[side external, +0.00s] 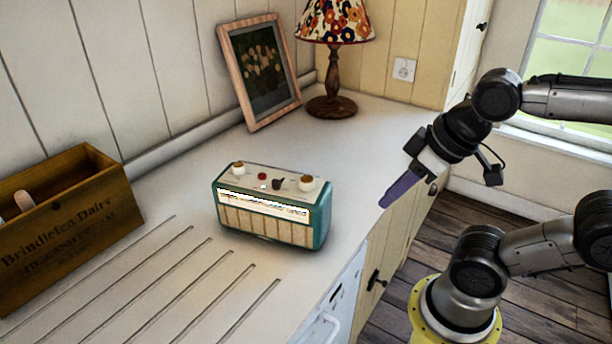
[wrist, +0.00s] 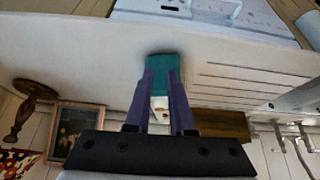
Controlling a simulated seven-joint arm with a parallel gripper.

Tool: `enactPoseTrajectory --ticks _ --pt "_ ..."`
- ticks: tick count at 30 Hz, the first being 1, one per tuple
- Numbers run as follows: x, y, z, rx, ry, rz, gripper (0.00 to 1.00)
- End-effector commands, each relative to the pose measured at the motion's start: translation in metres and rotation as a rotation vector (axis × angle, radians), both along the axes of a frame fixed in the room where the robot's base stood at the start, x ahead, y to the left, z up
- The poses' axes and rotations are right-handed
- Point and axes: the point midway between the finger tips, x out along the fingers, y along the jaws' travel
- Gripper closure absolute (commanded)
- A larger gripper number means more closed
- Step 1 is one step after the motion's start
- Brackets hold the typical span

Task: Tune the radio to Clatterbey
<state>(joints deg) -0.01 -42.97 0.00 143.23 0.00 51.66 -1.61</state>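The teal radio (side external: 318,228) stands upright on the white counter, with a pale dial strip (side external: 262,203) across its front. The lettering on the dial is too small to read. On its top are a left knob (side external: 238,168), a right knob (side external: 307,183), a small red button (side external: 262,176) and a dark control (side external: 278,184). My gripper (side external: 385,202) hangs in the air to the right of the radio, apart from it, with its purple fingers angled down toward the counter edge. In the wrist view my gripper (wrist: 161,74) has its fingers apart and empty, with the radio (wrist: 163,62) beyond them.
A wooden crate (side external: 75,225) stands at left. A picture frame (side external: 260,72) and a lamp (side external: 333,85) with a flowered shade stand behind the radio. Draining grooves (side external: 190,265) run across the counter in front. The counter right of the radio is clear.

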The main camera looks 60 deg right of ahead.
Motion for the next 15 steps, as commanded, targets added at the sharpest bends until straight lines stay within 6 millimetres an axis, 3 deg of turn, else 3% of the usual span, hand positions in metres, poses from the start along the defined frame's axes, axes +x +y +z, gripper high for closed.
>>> enactPoseTrajectory --ticks 1,3,7,11,15 --pt "-0.002 0.0 -0.001 -0.017 0.01 0.034 0.68" --pt "-0.007 0.0 -0.002 -0.059 0.038 0.115 0.55" --pt "-0.008 0.0 0.023 -0.172 0.07 0.352 0.33" --pt "0.005 0.001 0.058 -0.282 0.136 0.635 0.33" --pt "0.03 0.002 0.096 -0.369 0.217 0.957 0.33"
